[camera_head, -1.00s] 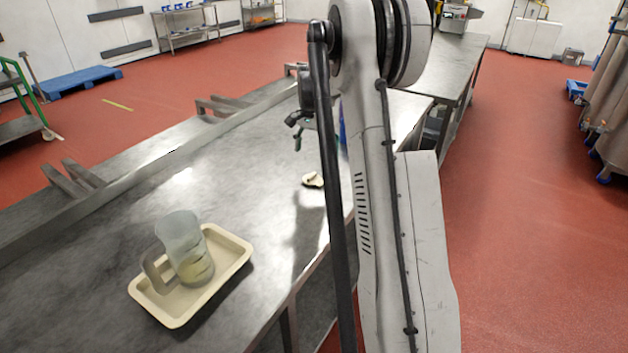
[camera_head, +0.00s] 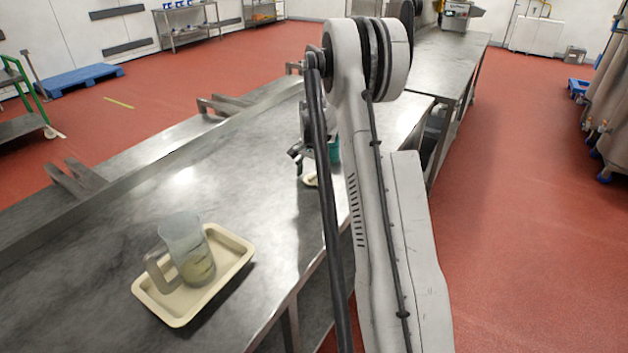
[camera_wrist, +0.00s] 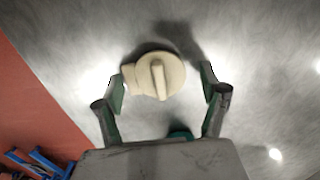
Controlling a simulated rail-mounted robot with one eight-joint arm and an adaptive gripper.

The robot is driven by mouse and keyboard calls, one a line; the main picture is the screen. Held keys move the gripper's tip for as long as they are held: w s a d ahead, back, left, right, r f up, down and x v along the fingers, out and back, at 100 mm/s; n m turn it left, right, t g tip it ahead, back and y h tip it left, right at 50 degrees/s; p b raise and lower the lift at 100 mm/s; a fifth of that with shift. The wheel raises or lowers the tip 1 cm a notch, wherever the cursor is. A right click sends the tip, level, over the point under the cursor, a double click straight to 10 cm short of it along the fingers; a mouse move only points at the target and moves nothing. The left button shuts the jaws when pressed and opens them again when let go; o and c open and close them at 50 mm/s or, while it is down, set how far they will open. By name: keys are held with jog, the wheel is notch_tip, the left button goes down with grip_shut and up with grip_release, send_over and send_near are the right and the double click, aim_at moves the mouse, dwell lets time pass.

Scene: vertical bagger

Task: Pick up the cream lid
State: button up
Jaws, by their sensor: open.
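The cream lid (camera_wrist: 172,75) lies on the metal table in the wrist view. It is round, with a raised bar across its top and a small tab at its left. My gripper (camera_wrist: 162,82) is open, with one green-padded finger to the left of the lid and one to the right. The fingers look apart from the lid; its height above the table is hard to tell. In the head view the lid (camera_head: 311,181) shows only in part, below my gripper (camera_head: 297,158) and partly hidden by my arm.
A cream tray (camera_head: 240,243) on the table holds a clear jug (camera_head: 186,243) with a handle. Blue items (camera_wrist: 35,162) show below the table edge.

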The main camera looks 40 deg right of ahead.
jog(key=c, duration=0.8)
jog(key=shift+r, duration=0.1)
